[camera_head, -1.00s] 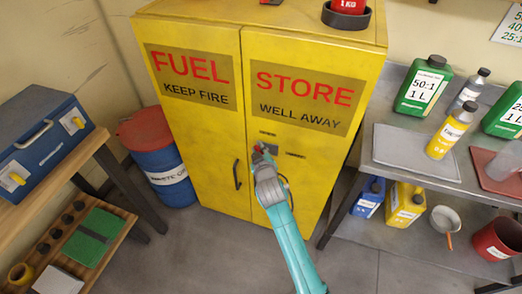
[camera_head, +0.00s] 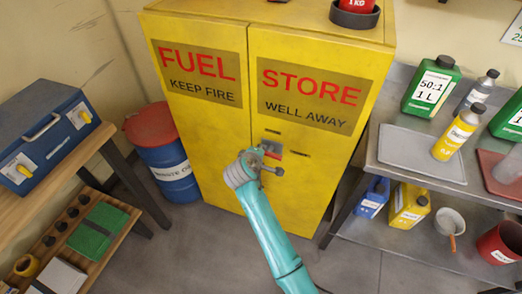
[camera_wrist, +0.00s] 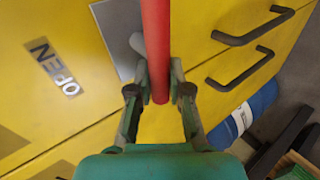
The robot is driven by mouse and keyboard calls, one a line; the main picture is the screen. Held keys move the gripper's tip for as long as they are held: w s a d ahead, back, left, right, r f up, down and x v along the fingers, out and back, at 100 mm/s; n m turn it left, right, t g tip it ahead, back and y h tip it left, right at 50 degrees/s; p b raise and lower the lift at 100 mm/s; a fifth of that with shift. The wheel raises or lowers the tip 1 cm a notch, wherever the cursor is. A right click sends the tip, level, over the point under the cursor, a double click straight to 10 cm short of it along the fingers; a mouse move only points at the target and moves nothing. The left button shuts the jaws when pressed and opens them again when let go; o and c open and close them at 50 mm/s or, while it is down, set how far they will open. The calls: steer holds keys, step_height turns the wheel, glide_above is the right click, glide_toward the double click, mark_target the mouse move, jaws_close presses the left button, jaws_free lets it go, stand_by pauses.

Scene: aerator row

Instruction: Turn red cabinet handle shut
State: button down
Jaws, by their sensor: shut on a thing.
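The red handle (camera_wrist: 156,45) is a bar on a grey plate (camera_wrist: 120,35) on the yellow cabinet's right door. In the wrist view it runs from the top edge down between my fingers. My gripper (camera_wrist: 160,92) is shut on it, with one finger on each side. The yellow cabinet (camera_head: 205,130) stands upright in the head view, its two doors flush. There the red handle (camera_head: 271,149) shows only in part behind my gripper (camera_head: 268,155). An OPEN label (camera_wrist: 53,67) lies left of the plate in the wrist view.
Two black door pulls (camera_wrist: 240,68) show at the right of the wrist view. A blue drum (camera_head: 166,165) with a red lid stands left of the cabinet. A metal shelf (camera_head: 385,175) with bottles is close on the right, and a wooden bench (camera_head: 75,155) is at the left.

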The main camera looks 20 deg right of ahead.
steer(key=shift+f+n+h, duration=0.15)
steer(key=shift+n+h, duration=0.15)
stand_by(0.5)
steer(key=c, duration=1.3)
jaws_free()
steer(key=shift+c, duration=0.2)
steer(key=v, duration=1.2)
steer(key=shift+w, duration=0.2)
